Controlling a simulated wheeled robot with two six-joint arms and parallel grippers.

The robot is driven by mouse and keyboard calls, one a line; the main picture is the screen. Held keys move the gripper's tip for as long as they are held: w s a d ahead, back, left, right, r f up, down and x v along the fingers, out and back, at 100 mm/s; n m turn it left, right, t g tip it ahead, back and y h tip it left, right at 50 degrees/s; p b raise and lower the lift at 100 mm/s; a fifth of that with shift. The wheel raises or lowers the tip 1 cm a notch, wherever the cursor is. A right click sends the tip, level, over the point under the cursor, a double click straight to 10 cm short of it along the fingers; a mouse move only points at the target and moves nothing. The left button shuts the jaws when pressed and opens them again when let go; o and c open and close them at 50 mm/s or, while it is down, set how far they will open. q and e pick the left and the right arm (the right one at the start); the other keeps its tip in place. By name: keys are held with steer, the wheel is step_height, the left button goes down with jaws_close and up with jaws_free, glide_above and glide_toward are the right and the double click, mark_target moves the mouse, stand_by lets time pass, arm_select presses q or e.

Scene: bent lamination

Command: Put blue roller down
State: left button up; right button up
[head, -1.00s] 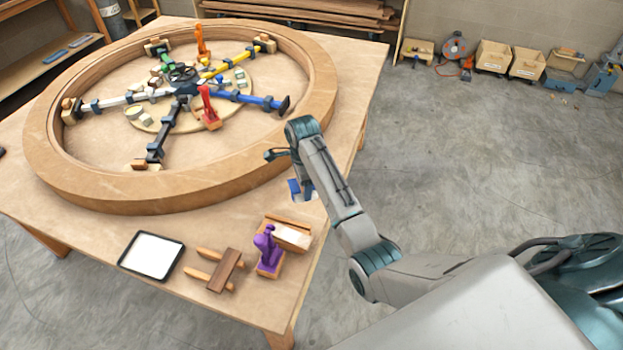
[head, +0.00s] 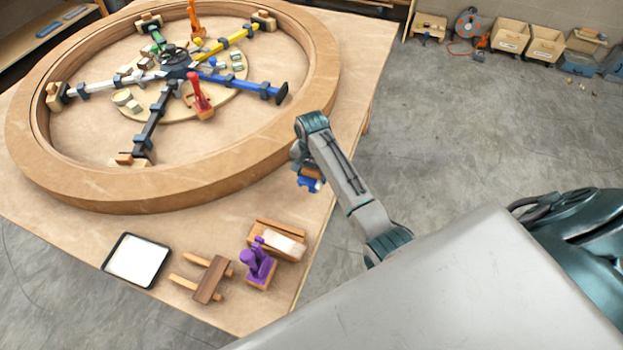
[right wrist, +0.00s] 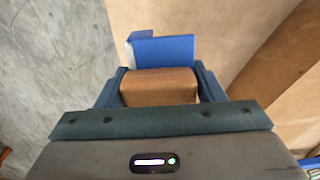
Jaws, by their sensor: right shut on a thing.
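The blue roller shows in the right wrist view (right wrist: 162,50) as a blue part with a brown wooden block (right wrist: 160,85) between my fingers. In the head view the blue roller (head: 312,185) hangs below my right gripper (head: 305,172), over the right side of the table between the ring and the table edge. My right gripper is shut on it. I cannot tell its exact height over the table top. My left gripper is not in view.
The wooden table (head: 225,225) has a large wooden ring (head: 165,200) with coloured clamps inside. In front stand a white tray (head: 137,260), a brown wooden piece with two bars (head: 212,280), a purple tool (head: 257,262) and a wooden holder (head: 277,240). Bare table lies right of the ring.

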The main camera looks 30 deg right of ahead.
mark_target(312, 181)
step_height(312, 181, down, 4)
steer(key=shift+w+f+p, duration=0.15)
steer(key=shift+p, duration=0.45)
steer(key=shift+f, duration=0.2)
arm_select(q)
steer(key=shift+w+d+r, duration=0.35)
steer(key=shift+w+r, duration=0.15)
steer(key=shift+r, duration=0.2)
